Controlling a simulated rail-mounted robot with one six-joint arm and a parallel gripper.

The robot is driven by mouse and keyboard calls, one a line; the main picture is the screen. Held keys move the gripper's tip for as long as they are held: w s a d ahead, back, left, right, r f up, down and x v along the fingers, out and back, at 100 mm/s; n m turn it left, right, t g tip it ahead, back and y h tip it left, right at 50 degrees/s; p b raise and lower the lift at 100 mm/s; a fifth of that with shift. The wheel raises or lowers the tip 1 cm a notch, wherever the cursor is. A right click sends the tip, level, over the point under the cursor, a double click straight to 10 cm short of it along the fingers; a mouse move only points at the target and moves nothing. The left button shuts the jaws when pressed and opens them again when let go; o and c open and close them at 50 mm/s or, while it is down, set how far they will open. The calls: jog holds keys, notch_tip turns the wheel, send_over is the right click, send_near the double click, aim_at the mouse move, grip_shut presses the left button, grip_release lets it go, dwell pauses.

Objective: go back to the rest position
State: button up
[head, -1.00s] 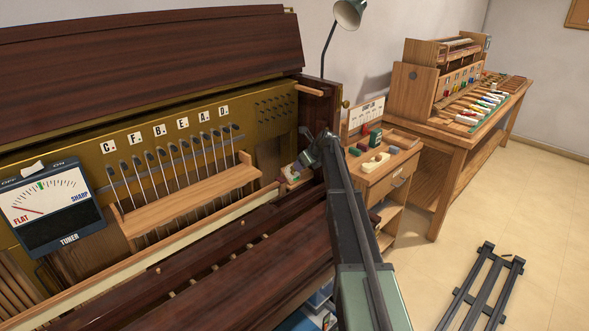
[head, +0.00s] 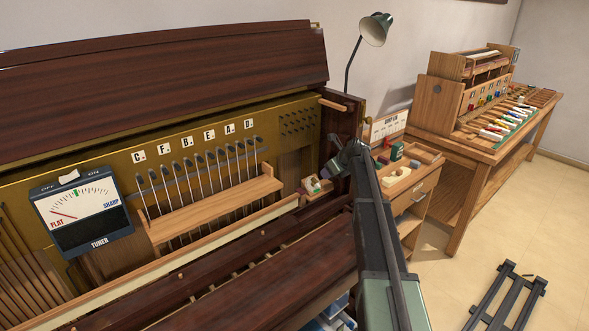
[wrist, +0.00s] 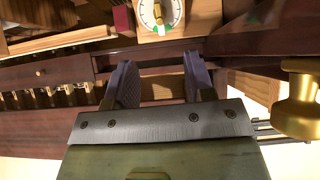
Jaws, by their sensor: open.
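My gripper shows in the wrist view (wrist: 158,88), its two purple-grey fingers apart with nothing between them. Beyond the fingertips lie a dark wooden rail and a small box with a white round dial (wrist: 157,12). What the fingers touch, if anything, cannot be told.
A tuner (head: 85,212) with a needle dial is at the left. A wooden ledge (head: 220,208) and several rods are inside the piano. A side cabinet (head: 415,195), a lamp (head: 374,30) and a workbench (head: 470,150) stand right. A brass knob (wrist: 298,100) is close in the wrist view.

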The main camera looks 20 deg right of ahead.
jog(key=s+a+n+g+h, duration=0.1)
jog(key=s+a+n+g, duration=0.1)
jog(key=s+a+n, duration=0.7)
jog(key=s+a+f+n+g+h+p, duration=0.1)
jog(key=s+a+n+g, duration=0.2)
jog(key=s+a+n, duration=0.6)
jog(key=s+a+f+n+g+h, duration=0.1)
jog(key=s+a+n, duration=0.8)
jog(key=s, duration=1.4)
jog(key=n+g, duration=0.1)
jog(key=n, duration=0.3)
jog(key=shift+s+f, duration=0.25)
jog(key=shift+s, duration=0.05)
jog(key=shift+w, duration=0.1)
